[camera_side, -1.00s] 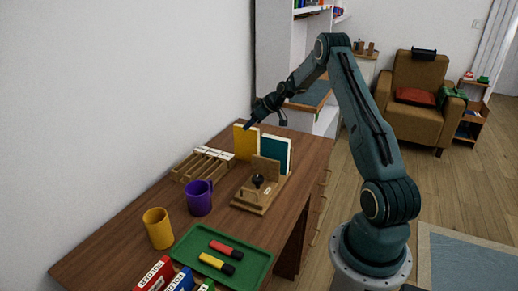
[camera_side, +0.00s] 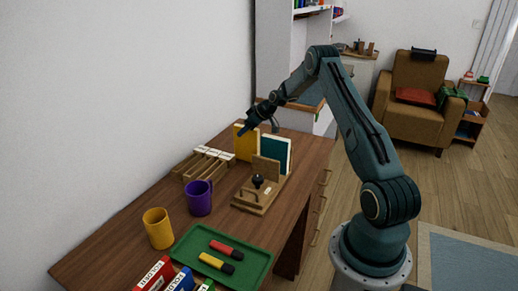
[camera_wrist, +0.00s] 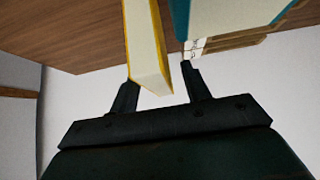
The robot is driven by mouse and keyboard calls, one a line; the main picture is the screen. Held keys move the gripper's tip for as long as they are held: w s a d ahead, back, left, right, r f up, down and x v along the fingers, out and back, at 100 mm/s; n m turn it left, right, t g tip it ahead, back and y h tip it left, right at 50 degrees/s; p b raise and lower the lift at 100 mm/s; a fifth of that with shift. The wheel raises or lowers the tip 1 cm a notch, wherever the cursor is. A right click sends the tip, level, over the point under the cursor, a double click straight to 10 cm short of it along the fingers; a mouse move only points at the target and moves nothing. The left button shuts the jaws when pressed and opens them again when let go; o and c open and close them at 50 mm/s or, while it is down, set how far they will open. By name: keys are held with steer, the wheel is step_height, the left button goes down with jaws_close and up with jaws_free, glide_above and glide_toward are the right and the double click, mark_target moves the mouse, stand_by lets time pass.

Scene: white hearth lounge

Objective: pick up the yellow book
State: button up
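The yellow book (camera_side: 246,147) stands upright on the wooden desk, in the holder beside a teal book (camera_side: 277,152). My gripper (camera_side: 259,128) is at the top of the yellow book in the side view, hiding part of its upper edge. In the wrist view the yellow book (camera_wrist: 146,45) shows its pale page edge reaching between the two fingers of my gripper (camera_wrist: 159,74). The fingers are apart. The left finger is close to the yellow cover; whether it touches I cannot tell. A gap shows on the right. The teal book (camera_wrist: 225,15) lies beyond the right finger.
A wooden rack (camera_side: 203,163) stands left of the books. A wooden stand with a dark knob (camera_side: 257,181) is in front. A purple mug (camera_side: 198,198), a yellow cup (camera_side: 158,229) and a green tray (camera_side: 195,248) with two markers are nearer. A white wall runs behind the desk.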

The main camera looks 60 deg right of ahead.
jaws_close()
steer(key=shift+r, duration=0.1)
step_height(320, 180, up, 20)
stand_by(0.9)
stand_by(0.4)
